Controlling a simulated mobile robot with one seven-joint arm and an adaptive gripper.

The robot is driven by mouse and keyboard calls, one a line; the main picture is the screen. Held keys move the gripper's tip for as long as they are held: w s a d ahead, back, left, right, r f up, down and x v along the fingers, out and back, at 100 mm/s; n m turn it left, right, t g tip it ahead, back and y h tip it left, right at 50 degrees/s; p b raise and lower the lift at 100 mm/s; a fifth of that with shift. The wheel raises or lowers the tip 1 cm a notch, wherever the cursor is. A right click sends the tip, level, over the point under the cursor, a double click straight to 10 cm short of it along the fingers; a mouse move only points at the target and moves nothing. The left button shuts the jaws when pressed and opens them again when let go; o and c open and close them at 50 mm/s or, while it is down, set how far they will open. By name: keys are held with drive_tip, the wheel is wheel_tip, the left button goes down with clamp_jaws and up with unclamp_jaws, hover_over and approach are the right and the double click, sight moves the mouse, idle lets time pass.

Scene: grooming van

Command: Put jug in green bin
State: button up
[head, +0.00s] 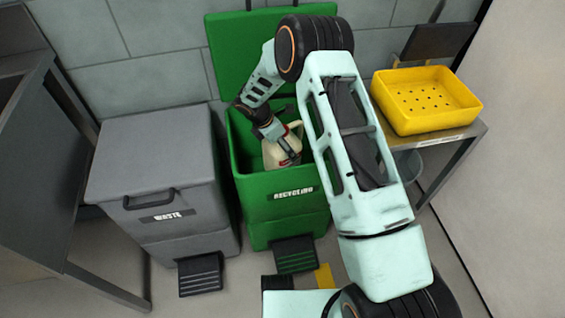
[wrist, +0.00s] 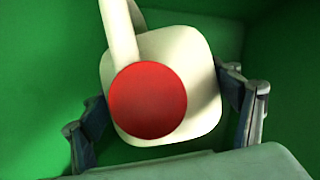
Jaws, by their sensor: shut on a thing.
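The jug (head: 281,153) is cream-coloured with a red cap and a handle. In the head view it is inside the mouth of the green bin (head: 285,208), which is labelled RECYCLING and has its lid raised. My gripper (head: 285,147) reaches down into the bin and is shut on the jug. In the wrist view the jug (wrist: 205,62) lies between the two fingers (wrist: 168,115), with its red cap facing the camera and green bin walls around it. Whether the jug touches the bin floor cannot be told.
A closed grey bin (head: 150,165) labelled WASTE stands left of the green bin. A yellow perforated tray (head: 398,120) sits on a metal table at the right. The green lid (head: 235,60) stands up against the wall. A dark cabinet is at the far left.

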drive_tip(key=shift+f+b, duration=0.65)
drive_tip(key=shift+f, duration=2.05)
drive_tip(key=shift+f+b, duration=0.55)
drive_tip(key=shift+f, duration=0.1)
drive_tip(key=o, duration=1.4)
drive_tip(key=shift+c, duration=0.2)
drive_tip(key=shift+r, duration=0.15)
drive_tip(key=shift+r+p, duration=0.2)
drive_tip(key=shift+p, duration=0.15)
drive_tip(key=p+v, duration=0.3)
drive_tip(key=v, duration=0.9)
drive_tip(key=shift+r, duration=0.25)
drive_tip(key=shift+r, duration=0.1)
